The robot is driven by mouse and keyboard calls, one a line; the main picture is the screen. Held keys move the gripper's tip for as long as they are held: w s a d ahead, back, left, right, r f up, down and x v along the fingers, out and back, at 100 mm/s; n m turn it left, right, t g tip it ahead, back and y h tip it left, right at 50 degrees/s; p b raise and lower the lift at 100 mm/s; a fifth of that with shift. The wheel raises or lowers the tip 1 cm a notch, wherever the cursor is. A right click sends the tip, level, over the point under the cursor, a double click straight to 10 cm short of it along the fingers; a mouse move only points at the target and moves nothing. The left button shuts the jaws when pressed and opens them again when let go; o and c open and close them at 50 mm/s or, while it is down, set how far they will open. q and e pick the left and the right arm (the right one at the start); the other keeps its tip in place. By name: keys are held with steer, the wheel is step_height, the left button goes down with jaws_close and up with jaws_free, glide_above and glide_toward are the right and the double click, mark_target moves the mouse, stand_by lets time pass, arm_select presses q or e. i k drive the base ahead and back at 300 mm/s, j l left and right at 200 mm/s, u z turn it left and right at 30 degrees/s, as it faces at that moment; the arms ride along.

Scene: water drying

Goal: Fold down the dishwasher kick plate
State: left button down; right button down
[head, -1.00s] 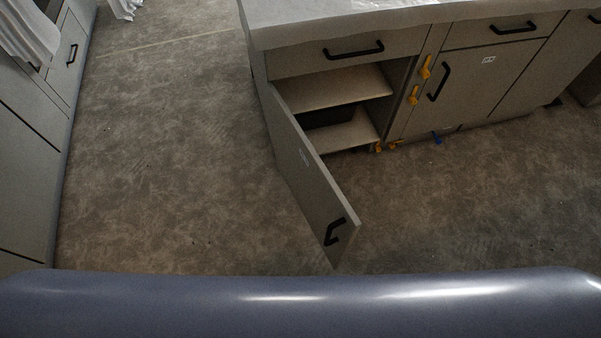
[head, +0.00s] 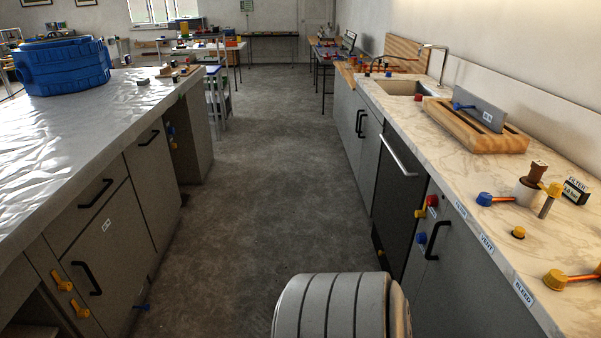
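The dishwasher (head: 396,205) appears to be the dark front panel with a silver bar handle (head: 400,155), set into the right-hand counter. It is closed. A low dark strip at its foot (head: 377,240) has a small orange-yellow piece (head: 380,253) on it. This looks like the kick plate, but it is small, dark and seen at a steep angle, so I cannot tell its exact position. Neither gripper is in view.
The aisle floor (head: 265,190) between the counters is clear. The left counter (head: 110,115) has drawers and yellow latches. The right counter (head: 440,130) holds a sink, a wooden rack (head: 475,125) and valve handles. I cannot identify a grey ribbed rounded shape (head: 330,305) close in front.

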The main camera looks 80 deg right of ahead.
mark_target(382, 257)
steer(key=z, duration=3.1)
steer(key=u, duration=0.35)
steer(key=i+u, duration=0.4)
steer(key=i, duration=3.85)
steer(key=i+z, duration=0.5)
steer(key=i+j+z, duration=0.25)
steer(key=z, duration=2.1)
